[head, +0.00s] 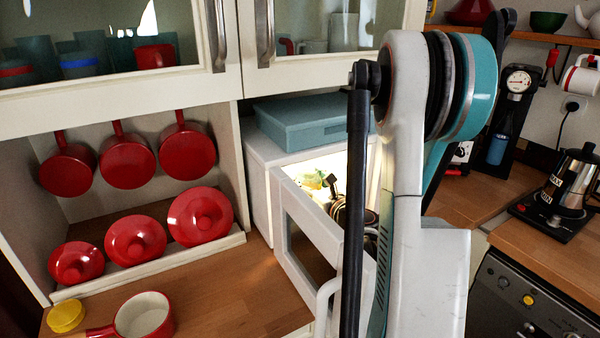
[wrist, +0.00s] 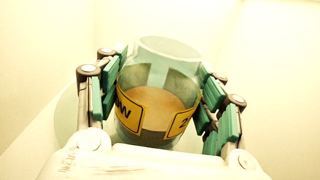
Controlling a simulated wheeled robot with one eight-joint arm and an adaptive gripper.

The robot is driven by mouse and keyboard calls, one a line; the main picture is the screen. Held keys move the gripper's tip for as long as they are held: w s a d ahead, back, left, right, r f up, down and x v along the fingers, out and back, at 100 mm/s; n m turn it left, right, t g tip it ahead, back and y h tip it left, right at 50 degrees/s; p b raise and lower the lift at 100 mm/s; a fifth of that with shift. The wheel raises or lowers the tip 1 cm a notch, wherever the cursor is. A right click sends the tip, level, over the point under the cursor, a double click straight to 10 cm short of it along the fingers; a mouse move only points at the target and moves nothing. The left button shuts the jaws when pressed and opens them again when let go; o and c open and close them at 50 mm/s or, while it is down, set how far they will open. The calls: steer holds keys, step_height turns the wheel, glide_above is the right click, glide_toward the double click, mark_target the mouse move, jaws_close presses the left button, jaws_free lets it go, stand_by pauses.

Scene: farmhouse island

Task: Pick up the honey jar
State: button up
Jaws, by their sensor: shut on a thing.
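The honey jar (wrist: 158,78) is clear glass with tan contents in its lower part and yellow labels with black marks. In the wrist view it stands between the teal pads of my gripper (wrist: 164,98), which touch it from both sides. My gripper is shut on it. In the head view my gripper (head: 333,187) is inside a lit white box-shaped appliance (head: 262,205) with its door open. A small yellow-green patch shows there by the fingers, too small to make out clearly. My arm hides much of the opening.
The open white door (head: 313,240) stands in front of the cavity, close to my arm. A blue-grey box (head: 305,120) lies on top of the appliance. A red saucepan (head: 143,316) and yellow lid (head: 66,316) are on the wooden counter at the left. Pale walls surround the jar.

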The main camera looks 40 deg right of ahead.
steer(key=b+v, duration=0.3)
steer(key=v, duration=0.9)
steer(key=shift+s, duration=0.25)
steer(key=shift+a, duration=0.1)
